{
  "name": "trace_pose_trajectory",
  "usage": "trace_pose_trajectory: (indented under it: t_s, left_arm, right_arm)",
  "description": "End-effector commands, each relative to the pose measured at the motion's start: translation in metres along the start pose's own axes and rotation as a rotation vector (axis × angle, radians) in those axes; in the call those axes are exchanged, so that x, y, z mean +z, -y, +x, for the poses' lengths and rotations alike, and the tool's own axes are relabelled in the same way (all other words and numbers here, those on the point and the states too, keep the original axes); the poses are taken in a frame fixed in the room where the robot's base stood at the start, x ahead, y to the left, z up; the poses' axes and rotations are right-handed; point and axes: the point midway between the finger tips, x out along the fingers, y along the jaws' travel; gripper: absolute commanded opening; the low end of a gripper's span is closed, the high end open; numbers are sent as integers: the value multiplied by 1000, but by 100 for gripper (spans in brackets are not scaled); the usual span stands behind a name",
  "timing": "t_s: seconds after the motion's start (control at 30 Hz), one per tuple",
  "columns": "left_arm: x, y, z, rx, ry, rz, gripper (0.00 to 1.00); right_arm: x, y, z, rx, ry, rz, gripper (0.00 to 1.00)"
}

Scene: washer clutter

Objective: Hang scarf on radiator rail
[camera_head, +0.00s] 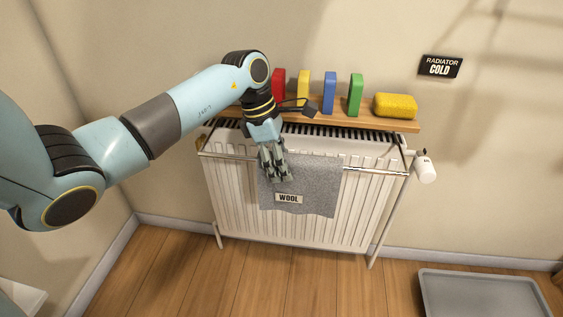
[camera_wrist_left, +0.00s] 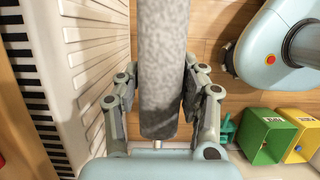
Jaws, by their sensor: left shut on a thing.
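A grey scarf (camera_head: 315,190) with a "WOOL" label lies against the front of the white radiator (camera_head: 230,190), at the metal rail (camera_head: 375,171). Its lower part hangs below the rail; I cannot tell whether it is draped over it. My left gripper (camera_head: 275,176) is shut on the scarf at its upper left. In the left wrist view the scarf (camera_wrist_left: 162,60) runs between the two fingers of my left gripper (camera_wrist_left: 160,118). My right gripper is not in view.
A wooden shelf (camera_head: 392,123) above the radiator holds red, yellow, blue and green blocks and a yellow sponge (camera_head: 395,106). A "RADIATOR COLD" sign (camera_head: 440,67) is on the wall. A grey tray (camera_head: 480,295) lies on the floor at right. Green (camera_wrist_left: 265,135) and yellow bins show in the wrist view.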

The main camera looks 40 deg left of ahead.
Motion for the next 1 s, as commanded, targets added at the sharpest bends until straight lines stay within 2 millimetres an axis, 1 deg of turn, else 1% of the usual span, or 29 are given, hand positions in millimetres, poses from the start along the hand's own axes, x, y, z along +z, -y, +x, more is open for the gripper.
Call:
trace_pose_trajectory:
  t_s: [0.23,0.27,0.4,0.47,0.67,0.73,0.77,0.87,0.97,1.0]
  left_arm:
    - [0,0,0,1,1,1,8]
    - [0,0,0,1,1,1,41]
    - [0,0,0,1,0,0,59]
    - [0,0,0,1,0,0,67]
    - [0,0,0,0,0,0,67]
    - [0,0,-1,0,-1,0,67]
    - [0,0,-2,1,-1,0,67]
    - [-1,-1,-12,3,0,1,67]
    - [-1,-1,-30,4,-2,3,67]
    - [-1,-2,-40,5,-2,3,67]
  right_arm:
    - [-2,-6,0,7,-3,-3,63]
    - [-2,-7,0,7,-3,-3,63]
    - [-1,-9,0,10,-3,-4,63]
    - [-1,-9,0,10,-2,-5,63]
    - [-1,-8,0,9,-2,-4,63]
    - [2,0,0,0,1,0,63]
    - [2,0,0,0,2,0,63]
    - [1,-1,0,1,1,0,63]
    - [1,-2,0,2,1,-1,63]
    - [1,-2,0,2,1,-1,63]
